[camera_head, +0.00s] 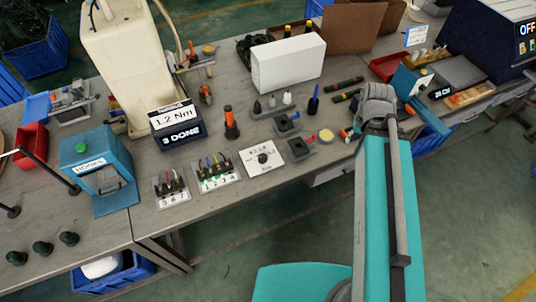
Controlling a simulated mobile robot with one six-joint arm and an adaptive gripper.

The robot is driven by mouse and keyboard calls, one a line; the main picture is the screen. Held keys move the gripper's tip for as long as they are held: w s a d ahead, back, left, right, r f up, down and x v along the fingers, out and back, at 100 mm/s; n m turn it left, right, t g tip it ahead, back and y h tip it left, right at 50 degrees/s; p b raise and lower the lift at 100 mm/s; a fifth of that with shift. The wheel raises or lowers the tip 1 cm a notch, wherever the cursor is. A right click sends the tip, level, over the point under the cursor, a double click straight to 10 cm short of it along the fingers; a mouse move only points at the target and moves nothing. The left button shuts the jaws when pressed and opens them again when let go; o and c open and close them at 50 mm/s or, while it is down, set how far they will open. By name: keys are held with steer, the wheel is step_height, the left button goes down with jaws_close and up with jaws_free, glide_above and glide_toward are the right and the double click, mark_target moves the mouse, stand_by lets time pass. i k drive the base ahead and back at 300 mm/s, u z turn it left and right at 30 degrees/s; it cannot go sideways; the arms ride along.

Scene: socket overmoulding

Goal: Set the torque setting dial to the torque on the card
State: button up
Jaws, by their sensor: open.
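The torque dial is a small black knob (262,158) on a white plate (252,167) with printed marks, lying flat near the table's front edge. The marks and the knob's pointer are too small to read. The card (172,114) reads "1.2 Nm" and stands on a dark box marked "3 DONE" (180,135), left of and behind the dial. My teal and grey arm rises at the right, and its grey joint (375,103) is over the table, well right of the dial. My gripper's fingers cannot be made out.
Racks of coloured-handled tools (218,180) stand left of the dial. An orange and black driver (231,122) stands behind it. Small dark fixtures (299,147) are at its right. A white box (288,62) stands farther back. A blue press (95,165) is at the left.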

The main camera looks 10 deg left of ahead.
mark_target(262, 159)
steer(key=z, duration=0.1)
steer(key=k, duration=1.3)
steer(key=u, duration=0.7)
steer(key=i, duration=1)
steer(key=z, duration=0.05)
